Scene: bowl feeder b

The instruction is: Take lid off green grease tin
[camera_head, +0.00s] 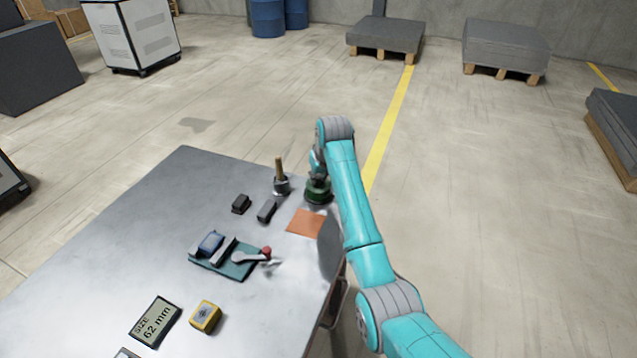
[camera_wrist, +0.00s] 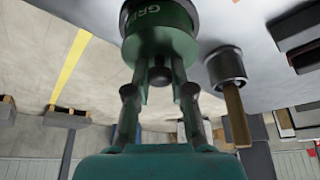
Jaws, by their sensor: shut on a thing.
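The green grease tin (camera_head: 317,193) stands at the far right corner of the metal table, partly covered by my arm. In the wrist view the tin (camera_wrist: 140,14) shows part of its lettering at the top edge. Its dark green lid (camera_wrist: 160,42) faces my gripper (camera_wrist: 160,80). I cannot tell whether the lid is seated on the tin or slightly raised. In the head view the fingers are mostly hidden by my arm.
A metal cup with a wooden-handled tool (camera_head: 281,184) stands close left of the tin. Dark blocks (camera_head: 267,210) lie nearby. An orange mat (camera_head: 306,223) lies in front of the tin. A teal fixture (camera_head: 230,262) and a yellow box (camera_head: 205,317) are nearer. The table's left side (camera_head: 110,255) is clear.

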